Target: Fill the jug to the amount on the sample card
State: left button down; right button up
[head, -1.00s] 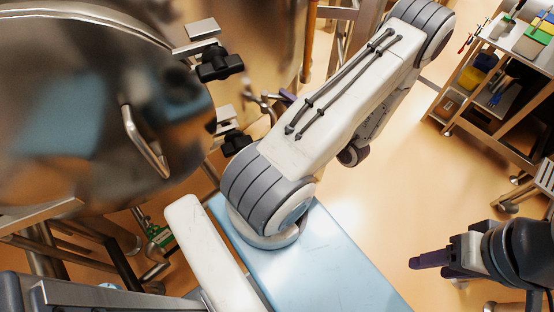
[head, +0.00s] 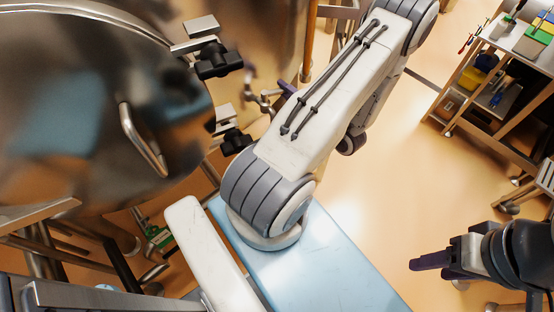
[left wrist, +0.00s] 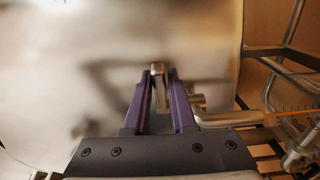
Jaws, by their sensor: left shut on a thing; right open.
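The large shiny steel hopper (head: 60,130) fills the upper left of the head view, and its blurred wall (left wrist: 60,60) is the background in the left wrist view. My left gripper (left wrist: 160,78) is shut on a small metal handle (left wrist: 159,92) in front of that wall. In the head view only a bit of my left gripper's purple (head: 288,88) shows beyond my arm, beside metal fittings (head: 264,102). My right gripper (head: 418,263) is open and empty at the lower right, seen nearly side-on.
Black clamp knobs (head: 218,61) and a bar handle (head: 143,140) stick out from the hopper. A wheeled cart (head: 500,75) with coloured bins stands at the upper right. Open floor (head: 390,180) lies between the cart and my left arm.

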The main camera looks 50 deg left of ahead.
pick_arm(q)
jog(key=shift+w+a, duration=0.15)
jog(key=shift+a, duration=0.7)
jog(key=shift+a+b, duration=0.3)
jog(key=shift+a, duration=0.2)
jog(key=c, duration=0.7)
grip_release()
jog(key=d, duration=0.3)
jog(key=d+b, duration=0.1)
jog(key=d, duration=0.5)
jog(key=shift+w, duration=0.4)
